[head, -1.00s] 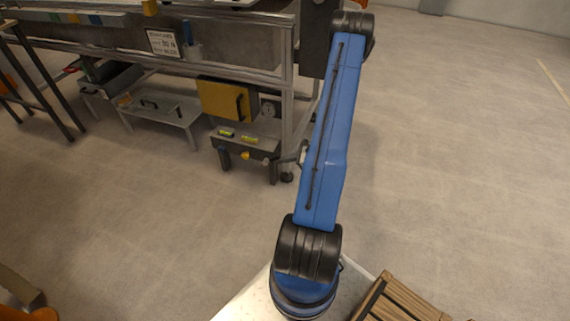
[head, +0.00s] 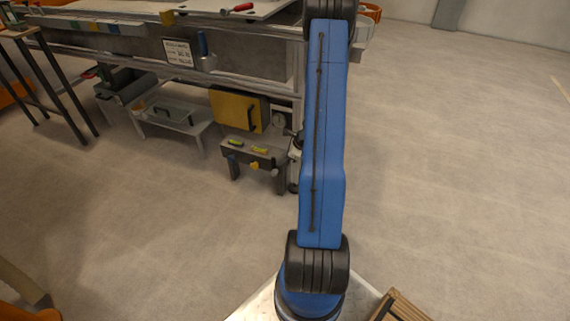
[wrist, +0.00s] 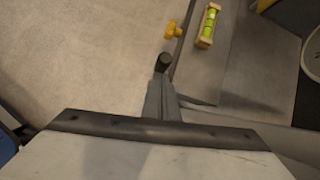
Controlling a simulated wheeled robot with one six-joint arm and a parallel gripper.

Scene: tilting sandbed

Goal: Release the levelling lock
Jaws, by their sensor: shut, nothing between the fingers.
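The levelling unit (head: 248,160) is a dark bench-like box on short legs below the table. Two spirit levels lie on its top, and yellow knobs and a blue one show along its front. In the wrist view a spirit level (wrist: 208,25) with a green vial lies on the grey top, beside a yellow knob (wrist: 173,31) at the edge. I cannot tell which part is the levelling lock. My gripper (wrist: 163,66) appears shut and empty, its dark tip near that edge, apart from the knob in the picture. The head view does not show my gripper.
A yellow box (head: 240,110) stands behind the unit, with a round gauge (head: 279,119) to its right. A low grey stand (head: 172,122) is to the left. The sandbed table (head: 140,52) and its frame are above. Floor in front is clear.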

